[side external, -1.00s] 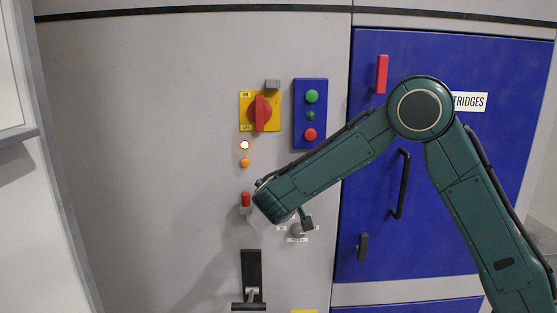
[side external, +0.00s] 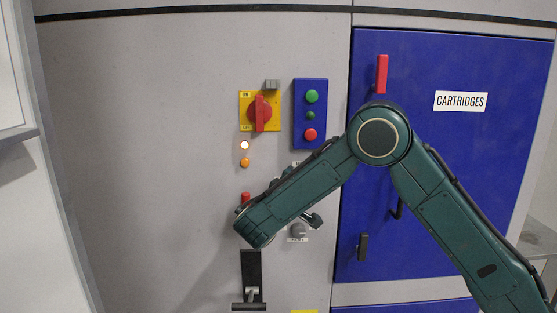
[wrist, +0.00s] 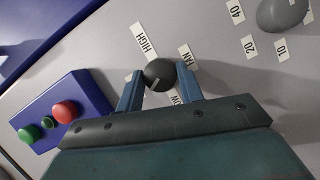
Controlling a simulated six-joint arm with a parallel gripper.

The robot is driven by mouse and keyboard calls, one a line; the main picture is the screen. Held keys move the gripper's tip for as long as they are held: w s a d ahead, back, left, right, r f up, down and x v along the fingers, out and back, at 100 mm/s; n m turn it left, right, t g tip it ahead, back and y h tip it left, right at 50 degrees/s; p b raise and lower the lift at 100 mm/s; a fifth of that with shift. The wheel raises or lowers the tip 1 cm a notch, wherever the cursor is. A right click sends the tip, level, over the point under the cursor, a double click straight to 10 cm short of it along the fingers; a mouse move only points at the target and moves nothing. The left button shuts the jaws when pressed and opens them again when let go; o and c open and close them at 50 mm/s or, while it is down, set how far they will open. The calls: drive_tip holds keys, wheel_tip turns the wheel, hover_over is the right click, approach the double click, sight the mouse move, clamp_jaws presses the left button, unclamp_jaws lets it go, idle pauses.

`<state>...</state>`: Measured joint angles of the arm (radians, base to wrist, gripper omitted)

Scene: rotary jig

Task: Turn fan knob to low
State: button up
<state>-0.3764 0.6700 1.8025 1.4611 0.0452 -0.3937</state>
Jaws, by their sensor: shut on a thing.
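The fan knob (wrist: 160,74) is a dark round knob with a short pale line near its lower edge in the wrist view. My gripper (wrist: 160,82) has its two blue fingers closed on either side of the knob. The HIGH label (wrist: 144,38) is above the knob to the left. The FAN label (wrist: 186,56) is to its right. The LOW label (wrist: 176,97) is just below and partly covered by a finger.
A grey knob (wrist: 283,14) with number labels sits at the upper right of the wrist view, and in the side view (side external: 298,230). A blue button box (side external: 310,113), a red rotary switch (side external: 260,113) and a black-handled lever (side external: 251,278) are on the panel nearby.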

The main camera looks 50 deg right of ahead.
drive_tip(key=o, duration=1)
drive_tip(key=shift+m, duration=0.3)
